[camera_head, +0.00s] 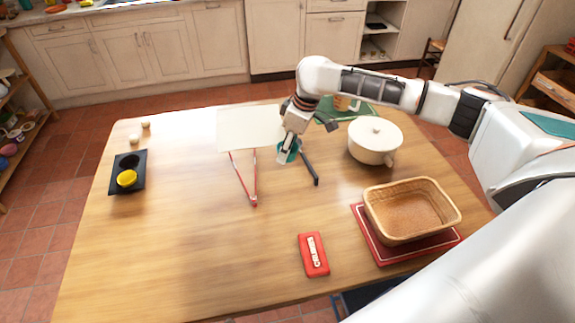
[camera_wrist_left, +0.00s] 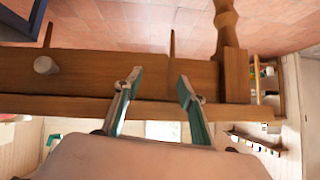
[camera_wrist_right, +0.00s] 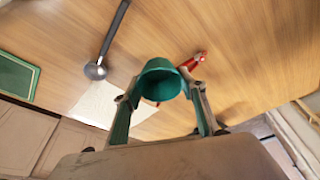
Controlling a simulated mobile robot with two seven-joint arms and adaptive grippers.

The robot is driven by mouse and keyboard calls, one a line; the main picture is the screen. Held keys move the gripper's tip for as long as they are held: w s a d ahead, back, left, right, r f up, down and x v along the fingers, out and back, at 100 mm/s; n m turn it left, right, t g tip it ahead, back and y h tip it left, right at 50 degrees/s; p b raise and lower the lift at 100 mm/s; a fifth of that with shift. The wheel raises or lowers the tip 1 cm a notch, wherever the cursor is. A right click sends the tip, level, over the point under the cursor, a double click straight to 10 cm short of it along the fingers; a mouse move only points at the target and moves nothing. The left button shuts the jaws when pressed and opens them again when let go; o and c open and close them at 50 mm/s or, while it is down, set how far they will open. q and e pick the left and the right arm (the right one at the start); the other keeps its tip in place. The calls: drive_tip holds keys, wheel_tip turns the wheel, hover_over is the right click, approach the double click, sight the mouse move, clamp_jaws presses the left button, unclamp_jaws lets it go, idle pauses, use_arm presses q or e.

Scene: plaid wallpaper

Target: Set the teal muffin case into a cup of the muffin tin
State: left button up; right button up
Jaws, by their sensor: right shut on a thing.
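The teal muffin case (camera_head: 286,155) is in my right gripper (camera_head: 290,148), above the middle of the table. In the right wrist view the teal case (camera_wrist_right: 160,82) sits between the two fingertips of the right gripper (camera_wrist_right: 162,90), its open mouth facing the camera. The dark muffin tin (camera_head: 114,184) lies at the table's left side.
A white board (camera_head: 250,128), red-handled tool (camera_head: 253,185) and dark-handled utensil (camera_head: 311,171) lie near the right gripper. A lidded pot (camera_head: 372,150), wicker basket (camera_head: 410,225) and red box (camera_head: 313,258) stand rightward. Small pale objects (camera_head: 134,138) lie behind the tin. The left-centre table is clear.

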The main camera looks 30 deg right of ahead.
wheel_tip(320, 180, up, 6)
drive_tip(key=shift+r, duration=0.15)
drive_tip(key=shift+s+r, duration=0.1)
drive_tip(key=shift+r, duration=0.05)
